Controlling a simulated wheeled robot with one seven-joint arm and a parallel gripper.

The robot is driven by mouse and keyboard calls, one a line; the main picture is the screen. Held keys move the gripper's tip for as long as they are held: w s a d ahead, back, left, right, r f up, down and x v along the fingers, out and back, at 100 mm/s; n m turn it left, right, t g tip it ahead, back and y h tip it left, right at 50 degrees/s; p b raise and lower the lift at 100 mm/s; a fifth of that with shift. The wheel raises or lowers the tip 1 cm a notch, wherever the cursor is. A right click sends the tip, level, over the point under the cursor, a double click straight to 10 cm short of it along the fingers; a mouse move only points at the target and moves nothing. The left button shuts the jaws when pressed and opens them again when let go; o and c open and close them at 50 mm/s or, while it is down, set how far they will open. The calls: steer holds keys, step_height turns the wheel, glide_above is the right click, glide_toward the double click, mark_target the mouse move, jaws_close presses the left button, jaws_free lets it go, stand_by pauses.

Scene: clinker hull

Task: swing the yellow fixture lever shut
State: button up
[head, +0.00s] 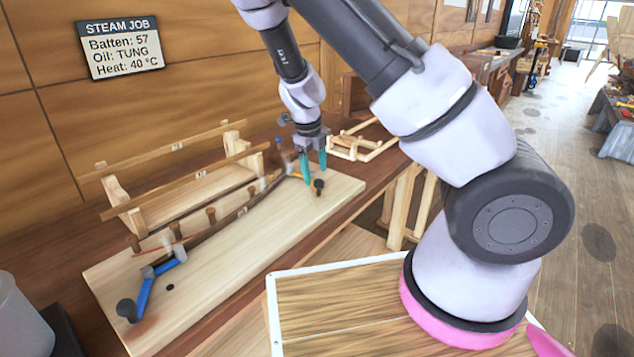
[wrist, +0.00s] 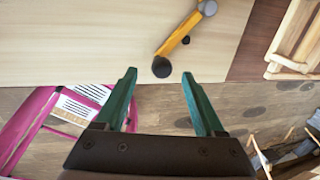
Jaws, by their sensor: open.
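The yellow fixture lever (wrist: 178,36) lies over the pale board in the wrist view, running from a grey pivot at top right down to a black knob (wrist: 161,67). In the head view only a little yellow (head: 296,174) shows beside my fingers, and the knob (head: 319,187) stands just past them. My gripper (wrist: 160,78) is open and empty, its green fingertips either side of the knob in the wrist picture. Whether they are level with it or touch it I cannot tell. In the head view my gripper (head: 314,168) hangs over the board's far right end.
The pale board (head: 236,262) carries a curved dark batten (head: 215,230) among several pegs. A blue lever (head: 146,291) sits at its near left end. A wooden rack (head: 185,185) stands behind, and a wooden frame (head: 362,141) lies right of my gripper.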

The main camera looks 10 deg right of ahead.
steer(key=r, duration=0.5)
steer(key=shift+s+a, duration=0.3)
steer(key=shift+a, duration=0.1)
steer(key=s+d+r+n+t+y, duration=0.1)
steer(key=s+d+r+n+t, duration=0.1)
steer(key=s+r+n, duration=0.4)
steer(key=s+d+r+n+t+y, duration=0.1)
steer(key=s+d+r+n, duration=0.4)
steer(key=r+n, duration=0.5)
steer(key=s+d+r+n+t+y, duration=0.1)
steer(key=s+d+r+n+t, duration=0.1)
steer(key=s+r+n, duration=0.6)
steer(key=shift+s+d+r+t+y, duration=0.35)
steer(key=shift+s+d+r, duration=0.3)
steer(key=shift+r, duration=1.45)
steer(key=shift+w, duration=0.15)
